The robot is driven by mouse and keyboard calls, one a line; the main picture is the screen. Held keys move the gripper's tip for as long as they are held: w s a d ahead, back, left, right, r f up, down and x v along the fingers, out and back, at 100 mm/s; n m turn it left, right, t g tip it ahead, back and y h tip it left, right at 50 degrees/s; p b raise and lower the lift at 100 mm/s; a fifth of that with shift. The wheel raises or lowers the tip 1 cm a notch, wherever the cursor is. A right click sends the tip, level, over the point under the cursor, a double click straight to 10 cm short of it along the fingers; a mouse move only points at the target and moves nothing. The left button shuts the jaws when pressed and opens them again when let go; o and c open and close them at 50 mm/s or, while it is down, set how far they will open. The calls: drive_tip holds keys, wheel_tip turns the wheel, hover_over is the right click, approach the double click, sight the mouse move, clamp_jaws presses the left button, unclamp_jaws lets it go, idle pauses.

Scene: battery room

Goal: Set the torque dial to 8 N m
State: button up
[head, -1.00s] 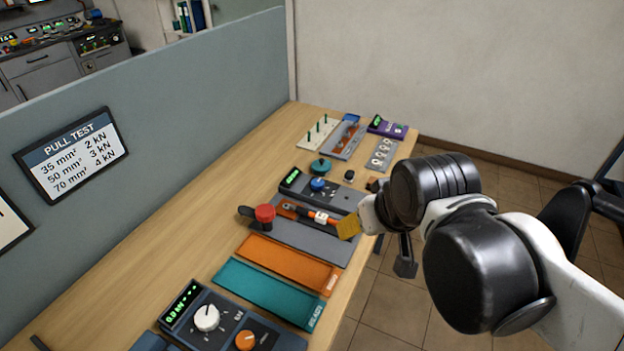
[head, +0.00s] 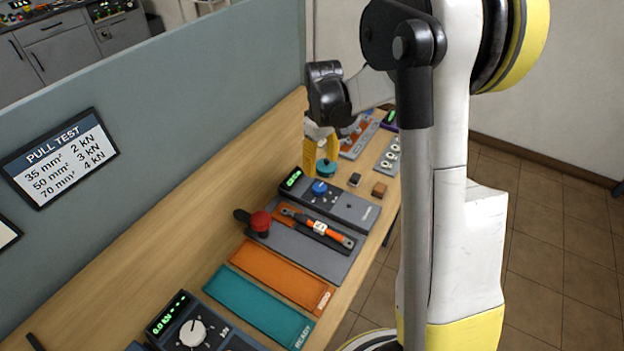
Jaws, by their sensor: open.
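A dark grey device (head: 345,207) with a green display and a blue knob (head: 320,188) lies across the middle of the bench; the knob's setting is too small to read. Behind it a round teal piece (head: 326,169) sits on the bench. My gripper (head: 321,158) points down at the teal piece, with its yellow fingers apart and nothing seen held. I cannot tell whether the fingers touch the teal piece. A nearer device (head: 172,318) has a white dial (head: 193,333) and a green display that seems to read in kN. No dial is clearly labelled as torque.
A grey tray (head: 328,262) holds an orange-and-black tool (head: 318,228), with a red knob (head: 261,221) at its left. Orange (head: 283,276) and teal (head: 258,305) mats lie nearer. A partition (head: 200,110) stands along the left. My arm hides part of the right side.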

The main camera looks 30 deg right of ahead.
sight(320, 188)
wheel_tip(320, 188, down, 10)
drive_tip(key=b, duration=0.2)
drive_tip(key=shift+b, duration=0.4)
drive_tip(key=shift+s, duration=0.1)
drive_tip(key=c, duration=1.2)
